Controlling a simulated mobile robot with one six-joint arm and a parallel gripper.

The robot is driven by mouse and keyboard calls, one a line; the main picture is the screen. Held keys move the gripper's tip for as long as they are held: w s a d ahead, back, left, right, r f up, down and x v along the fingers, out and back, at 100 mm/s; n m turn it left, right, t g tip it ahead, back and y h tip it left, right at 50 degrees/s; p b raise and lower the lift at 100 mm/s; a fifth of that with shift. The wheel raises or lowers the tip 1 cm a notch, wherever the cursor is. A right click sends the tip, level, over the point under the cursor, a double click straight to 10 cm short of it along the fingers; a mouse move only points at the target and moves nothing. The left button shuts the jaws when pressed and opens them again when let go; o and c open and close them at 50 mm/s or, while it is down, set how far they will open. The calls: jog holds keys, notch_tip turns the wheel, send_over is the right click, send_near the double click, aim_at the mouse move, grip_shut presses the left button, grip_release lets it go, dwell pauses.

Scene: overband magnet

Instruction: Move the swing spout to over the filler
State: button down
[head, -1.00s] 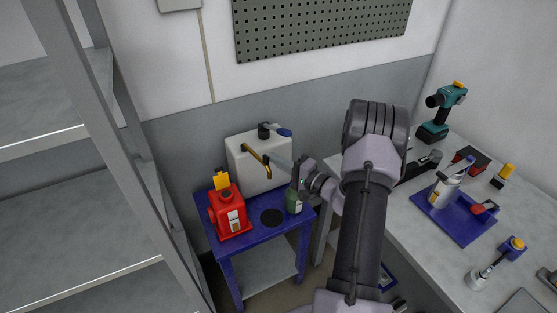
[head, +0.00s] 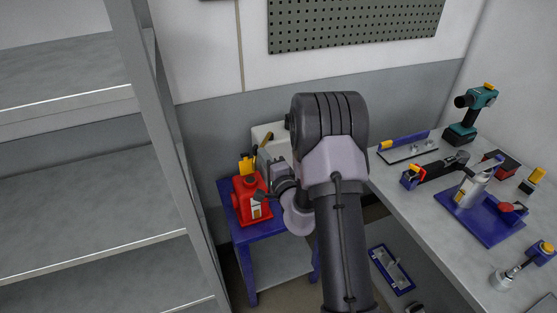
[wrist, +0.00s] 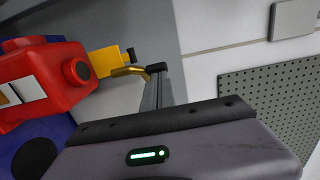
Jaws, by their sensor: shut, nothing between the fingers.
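The swing spout, a bent brass pipe, shows in the head view (head: 266,139) at the white tank (head: 262,130), partly hidden by my arm. In the wrist view the spout (wrist: 130,71) has a black end piece beside the tips of my gripper (wrist: 157,76). My gripper is shut with nothing between its fingers; whether it touches the spout I cannot tell. The red can (head: 249,198) stands below left of the spout. In the wrist view its round dark opening (wrist: 82,71), seemingly the filler, faces right, with a yellow block (wrist: 105,61) beside it.
The can stands on a blue cart (head: 228,211). Metal shelving (head: 170,140) rises close on the left. The bench (head: 400,185) on the right holds a drill (head: 468,118), a blue tray (head: 490,228) and several tools. A pegboard (head: 350,25) hangs behind.

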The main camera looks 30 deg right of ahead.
jog(key=shift+w+a, duration=0.95)
jog(key=shift+a, duration=0.05)
jog(key=shift+r, duration=0.1)
